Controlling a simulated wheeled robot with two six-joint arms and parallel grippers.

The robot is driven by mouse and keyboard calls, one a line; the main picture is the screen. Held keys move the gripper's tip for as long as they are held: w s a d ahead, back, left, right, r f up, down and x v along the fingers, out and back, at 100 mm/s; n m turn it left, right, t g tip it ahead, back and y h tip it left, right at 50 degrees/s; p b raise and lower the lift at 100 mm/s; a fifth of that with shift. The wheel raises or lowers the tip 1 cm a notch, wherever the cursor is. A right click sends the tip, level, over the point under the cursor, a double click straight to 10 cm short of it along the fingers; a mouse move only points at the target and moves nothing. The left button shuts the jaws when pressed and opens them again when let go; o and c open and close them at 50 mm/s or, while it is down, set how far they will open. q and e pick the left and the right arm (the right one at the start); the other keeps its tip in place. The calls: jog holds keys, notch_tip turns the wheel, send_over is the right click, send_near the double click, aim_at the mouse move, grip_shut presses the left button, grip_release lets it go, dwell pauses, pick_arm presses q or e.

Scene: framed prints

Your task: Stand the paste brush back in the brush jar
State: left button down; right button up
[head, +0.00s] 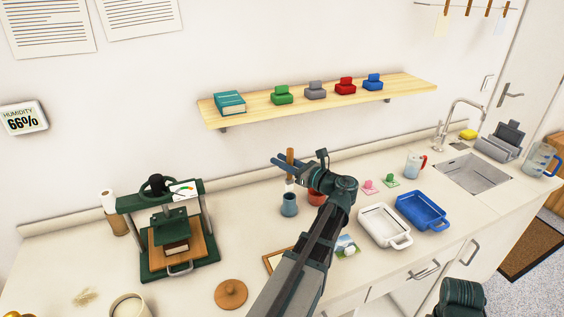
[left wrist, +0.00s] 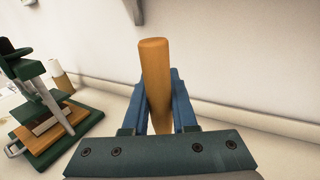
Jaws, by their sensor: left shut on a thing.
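The paste brush (head: 290,154) has a wooden handle and a pale lower end. My left gripper (head: 283,164) is shut on its handle and holds it roughly upright. In the left wrist view the handle (left wrist: 155,62) rises between the blue fingers (left wrist: 160,105), leaning slightly. A small blue-grey jar (head: 289,207) stands on the counter just below the brush in the head view. The brush's lower end shows at or just above the jar's mouth; I cannot tell whether it is inside.
A reddish pot (head: 316,198) stands right of the jar, partly behind my arm. A green press (head: 173,240) stands to the left. A wooden lid (head: 231,294) lies in front. White (head: 383,226) and blue (head: 423,210) trays lie to the right. A shelf (head: 330,101) is above.

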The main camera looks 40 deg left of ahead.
pick_arm(q)
notch_tip(320, 180, down, 8)
jog(key=b, duration=0.7)
jog(key=shift+r, duration=0.15)
jog(key=c, duration=0.6)
grip_release()
jog(key=d, duration=1.4)
